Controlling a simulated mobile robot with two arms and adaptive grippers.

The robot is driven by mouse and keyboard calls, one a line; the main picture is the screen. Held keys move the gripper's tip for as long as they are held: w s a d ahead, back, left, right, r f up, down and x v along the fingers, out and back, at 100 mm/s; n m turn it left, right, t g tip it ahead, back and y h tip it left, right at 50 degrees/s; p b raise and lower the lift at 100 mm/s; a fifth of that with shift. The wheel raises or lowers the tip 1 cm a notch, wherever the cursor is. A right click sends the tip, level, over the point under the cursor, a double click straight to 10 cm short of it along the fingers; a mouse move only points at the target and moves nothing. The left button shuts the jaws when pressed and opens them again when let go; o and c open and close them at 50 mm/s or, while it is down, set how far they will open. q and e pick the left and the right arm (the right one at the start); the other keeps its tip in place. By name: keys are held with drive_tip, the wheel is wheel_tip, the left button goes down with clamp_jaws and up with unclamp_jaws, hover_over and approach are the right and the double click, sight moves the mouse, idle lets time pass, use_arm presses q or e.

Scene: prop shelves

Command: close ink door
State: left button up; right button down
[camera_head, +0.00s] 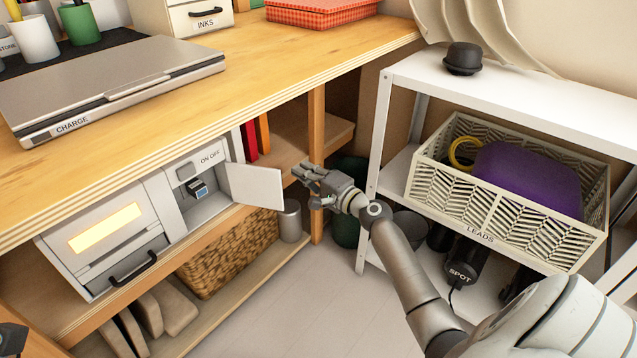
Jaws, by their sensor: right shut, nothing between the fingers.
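A white machine (105,222) with a lit yellow panel sits on the shelf under the wooden desk. Its small white ink door (255,186) stands open, swung out to the right. The compartment behind it (208,207) is exposed, with a small dark and blue part inside. My right gripper (298,172) is shut and empty, just right of the door's free edge. I cannot tell whether it touches the door. My left gripper is not clearly in view; only a dark piece shows at the lower left edge.
A wooden desk post (317,110) stands close behind my right gripper. A white shelf unit (520,110) with a cable basket (490,232) is on the right. A wicker basket (228,252) and a grey can (290,222) are below the machine.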

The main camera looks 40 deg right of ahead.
drive_tip(key=shift+s+a+p, duration=0.2)
drive_tip(key=shift+s+a, duration=0.15)
drive_tip(key=shift+a, duration=0.6)
drive_tip(key=shift+s+a+p, duration=0.15)
drive_tip(key=shift+s+a, duration=0.15)
drive_tip(key=shift+a, duration=0.6)
